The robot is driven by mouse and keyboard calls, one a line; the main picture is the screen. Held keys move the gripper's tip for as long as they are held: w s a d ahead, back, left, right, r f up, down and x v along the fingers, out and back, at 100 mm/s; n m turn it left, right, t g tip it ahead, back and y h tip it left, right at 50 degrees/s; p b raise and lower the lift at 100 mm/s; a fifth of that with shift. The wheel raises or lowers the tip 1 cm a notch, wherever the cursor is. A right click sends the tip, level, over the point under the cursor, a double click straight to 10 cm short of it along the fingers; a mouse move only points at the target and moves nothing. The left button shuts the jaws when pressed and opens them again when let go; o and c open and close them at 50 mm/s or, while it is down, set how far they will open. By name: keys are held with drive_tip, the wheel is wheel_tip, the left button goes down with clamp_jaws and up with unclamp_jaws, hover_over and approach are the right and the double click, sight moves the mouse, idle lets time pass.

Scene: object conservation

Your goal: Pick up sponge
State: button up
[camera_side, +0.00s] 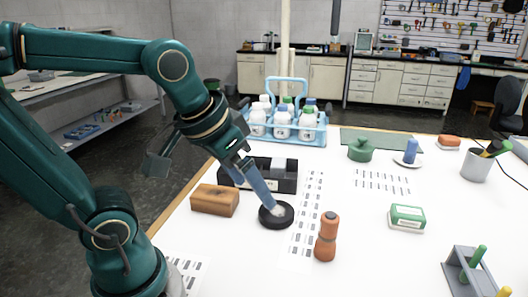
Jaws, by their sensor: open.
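My gripper (268,196) is open and points down to the right, its grey-blue finger ends over a round black dish (289,220). A small pale patch (279,211) shows in the dish at the fingertip; I cannot tell if it is the sponge or whether the finger touches it. An orange-brown block (450,140) on a white base at the back right also looks sponge-like. A green and white block (407,215) lies right of centre; I cannot tell if it is a sponge or a box.
A brown block (214,200) and black tray (288,184) stand close by the gripper. A reddish bottle (326,238) stands in front right.

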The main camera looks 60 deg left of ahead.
drive_tip(key=w+a+n+y, duration=0.1)
drive_tip(key=w+a+n, duration=0.1)
drive_tip(key=w+a, duration=0.45)
drive_tip(key=n+g+y, duration=0.1)
drive_tip(key=n+g, duration=0.1)
drive_tip(key=n, duration=0.2)
approach(278, 163)
drive_tip(key=d+f, duration=0.1)
drive_tip(key=d, duration=0.4)
drive_tip(key=a+f, duration=0.2)
drive_tip(key=w+a+f+n, duration=0.1)
drive_tip(key=a+f, duration=0.1)
drive_tip(key=w+a+f+n, duration=0.1)
drive_tip(key=a, duration=0.1)
drive_tip(key=shift+w+f+g+y, duration=0.1)
drive_tip(key=shift+f+g+y, duration=0.2)
drive_tip(key=shift+f+y, duration=0.1)
drive_tip(key=shift+w+a+f, duration=0.1)
drive_tip(key=shift+a+f, duration=0.15)
drive_tip(key=shift+f, duration=0.2)
drive_tip(key=shift+x, duration=2.3)
clamp_jaws()
